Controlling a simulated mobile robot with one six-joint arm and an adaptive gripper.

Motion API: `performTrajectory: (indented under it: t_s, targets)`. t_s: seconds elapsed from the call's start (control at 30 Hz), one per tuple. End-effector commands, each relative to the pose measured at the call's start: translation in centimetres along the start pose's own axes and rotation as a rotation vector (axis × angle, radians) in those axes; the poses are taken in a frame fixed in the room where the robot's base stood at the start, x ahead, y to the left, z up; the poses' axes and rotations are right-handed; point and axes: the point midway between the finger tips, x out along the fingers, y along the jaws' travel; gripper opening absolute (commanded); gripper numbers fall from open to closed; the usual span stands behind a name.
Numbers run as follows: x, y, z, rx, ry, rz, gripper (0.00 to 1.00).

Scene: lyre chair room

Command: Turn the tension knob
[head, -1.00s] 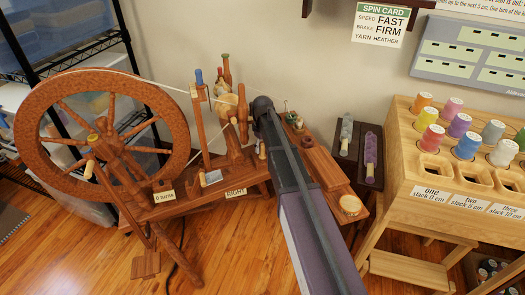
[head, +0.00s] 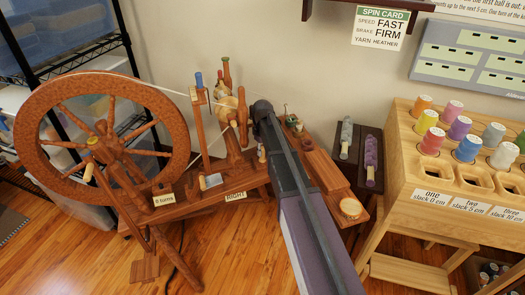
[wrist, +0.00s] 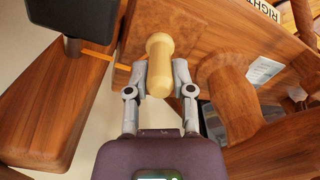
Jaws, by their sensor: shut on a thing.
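In the wrist view a pale turned wooden knob (wrist: 159,46), which looks like the tension knob, sits between the fingers of my gripper (wrist: 159,78). The gripper is shut on the knob, one grey finger against each side. The knob stands out from the reddish-brown wood of the spinning wheel. In the head view the spinning wheel (head: 179,113) stands at the left, and my arm reaches its right-hand end.
A dark rack with bobbins (head: 370,160) stands right of my arm. A wooden stand with coloured spools (head: 417,158) is at the right. The spin card (head: 379,27) on the wall reads FAST, FIRM, HEATHER. A wire shelf (head: 70,40) is behind the wheel.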

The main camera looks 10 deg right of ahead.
Motion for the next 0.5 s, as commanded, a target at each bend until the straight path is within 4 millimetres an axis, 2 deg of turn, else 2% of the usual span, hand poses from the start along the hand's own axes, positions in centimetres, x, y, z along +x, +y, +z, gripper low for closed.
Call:
performTrajectory:
  t_s: [0.27,0.5]
  targets:
    - [0.02,-0.01,0.02,0.094,0.000,0.000,0.00]
    - [0.02,-0.01,0.03,0.251,0.000,0.000,0.00]
